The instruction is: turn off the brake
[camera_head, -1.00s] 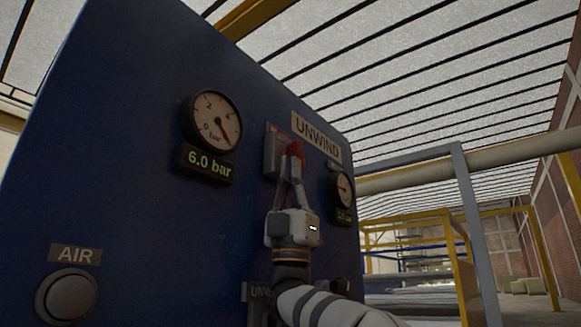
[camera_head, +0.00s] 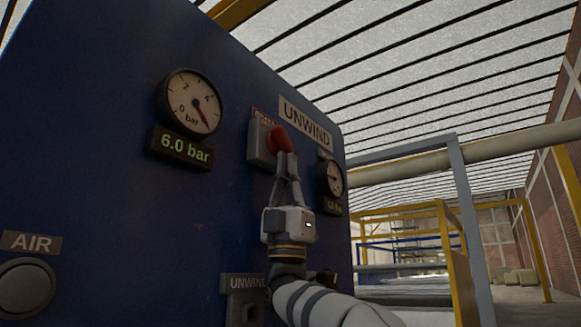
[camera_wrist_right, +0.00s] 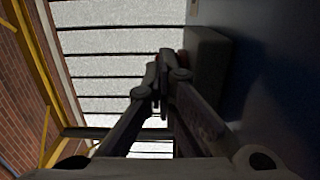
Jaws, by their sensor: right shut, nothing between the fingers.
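A red knob (camera_head: 280,140) stands out from a grey switch box (camera_head: 258,145) on the blue panel, under the UNWIND sign (camera_head: 306,124). A small red label above the box is partly hidden and too small to read. My right gripper (camera_head: 285,158) points up with its fingertips together just below the red knob, touching or very close to it. In the right wrist view the shut fingers (camera_wrist_right: 162,85) reach up beside the grey box (camera_wrist_right: 208,70), and only a trace of red shows behind them. My left gripper is not in view.
The blue panel (camera_head: 110,110) also carries a large gauge (camera_head: 193,102), a 6.0 bar display (camera_head: 180,147), a smaller gauge (camera_head: 331,177) right of the knob, and an AIR button (camera_head: 25,287) at lower left. Yellow frames (camera_head: 450,250) stand farther right.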

